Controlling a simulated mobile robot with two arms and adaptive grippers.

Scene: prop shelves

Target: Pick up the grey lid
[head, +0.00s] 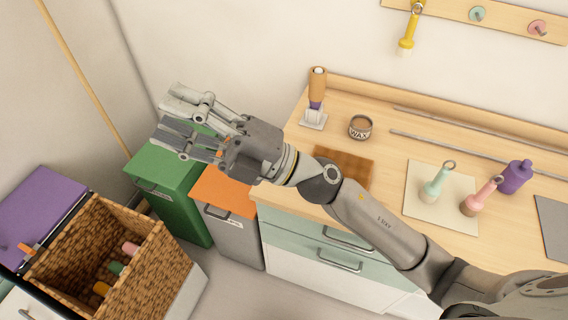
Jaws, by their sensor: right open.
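I cannot make out a grey lid for certain. The grey bin (234,240) under the counter's left end carries an orange top (222,192). A flat grey piece (553,228) lies at the counter's right edge, cut off by the frame; I cannot tell what it is. My right gripper (168,120) is open, its fingers apart and pointing left, with nothing seen between them. In the picture it overlaps the back of the green bin (165,180) and hides part of it. My left gripper is not in view.
The wooden counter (385,180) bears an open wax tin (360,127), a brush (316,95), a brown block (345,168) and several handled tools. A wicker basket (150,265) holding coloured items stands lower left, beside a purple panel (40,215). Pegs line the wall.

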